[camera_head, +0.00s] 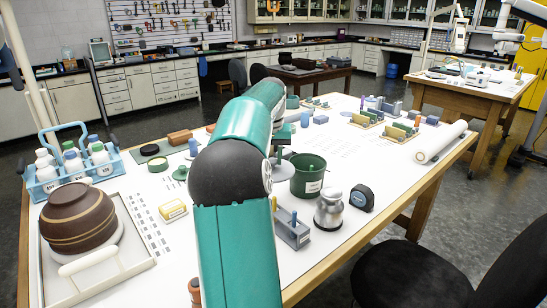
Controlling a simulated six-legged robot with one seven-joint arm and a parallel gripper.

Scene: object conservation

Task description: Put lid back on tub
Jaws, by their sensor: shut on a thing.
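A dark green tub (308,180) with a white label stands upright on the white worktable, just right of my arm. Its top looks open, and a small green upright thing shows at its rim; I cannot tell whether that is inside or behind it. A small green disc-like piece with a knob (180,173) lies on the table left of my arm; I cannot tell whether it is the lid. My teal arm reaches forward over the table and hides its own end.
A silver weight-like object (329,208), a dark tape-measure-like object (360,198) and a grey block with pegs (291,229) stand near the tub. A tray (142,250) with a brown bowl (78,218) and a blue bottle carrier (45,188) are at left. The table's right front is clear.

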